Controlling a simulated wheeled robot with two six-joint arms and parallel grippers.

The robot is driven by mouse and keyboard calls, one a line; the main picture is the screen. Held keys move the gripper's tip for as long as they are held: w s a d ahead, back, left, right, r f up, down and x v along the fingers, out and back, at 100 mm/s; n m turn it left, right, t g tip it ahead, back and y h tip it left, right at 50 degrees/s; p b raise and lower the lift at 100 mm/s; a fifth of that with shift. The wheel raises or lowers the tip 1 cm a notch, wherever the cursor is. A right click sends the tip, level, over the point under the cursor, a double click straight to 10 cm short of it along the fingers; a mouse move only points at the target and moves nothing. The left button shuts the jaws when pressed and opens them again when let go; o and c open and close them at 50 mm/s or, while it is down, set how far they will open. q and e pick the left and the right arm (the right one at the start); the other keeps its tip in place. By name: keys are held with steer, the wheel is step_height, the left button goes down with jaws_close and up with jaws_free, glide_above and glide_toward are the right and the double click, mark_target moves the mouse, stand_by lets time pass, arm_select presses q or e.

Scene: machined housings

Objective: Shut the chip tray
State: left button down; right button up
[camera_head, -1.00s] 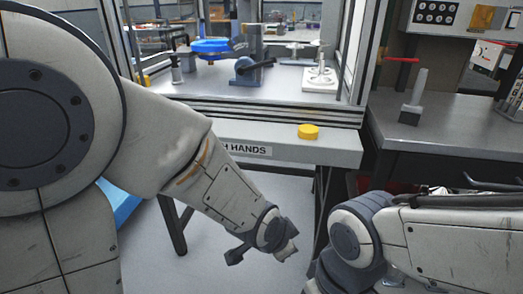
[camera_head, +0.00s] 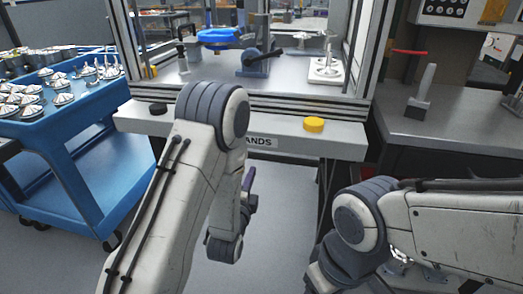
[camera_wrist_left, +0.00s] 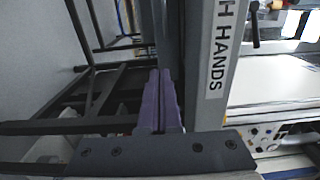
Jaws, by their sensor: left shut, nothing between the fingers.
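My left gripper (camera_head: 249,188) hangs below the front edge of the machine bench in the head view, partly hidden by my own forearm. In the left wrist view its purple fingers (camera_wrist_left: 163,100) are shut with nothing between them. They point alongside the bench's front panel (camera_wrist_left: 217,60), which bears the word HANDS. I cannot pick out the chip tray for certain in either view. The space under the bench is mostly hidden by my left arm in the head view. My right arm comes in from the right, and its gripper is not in view.
A blue cart (camera_head: 62,150) with several metal parts stands at the left. The bench front carries a yellow button (camera_head: 314,124) and a black button (camera_head: 158,109). A grey side table (camera_head: 450,125) is at the right. Dark frame legs (camera_wrist_left: 95,90) show in the left wrist view.

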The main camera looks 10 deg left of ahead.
arm_select(q)
steer(key=w+b, duration=0.9)
steer(key=w, duration=0.4)
steer(key=shift+w+d, duration=0.3)
steer(key=shift+w, duration=0.05)
steer(key=w, duration=0.2)
steer(key=shift+w+r+b, duration=0.15)
steer(key=shift+w+b, duration=0.15)
steer(key=shift+w, duration=0.1)
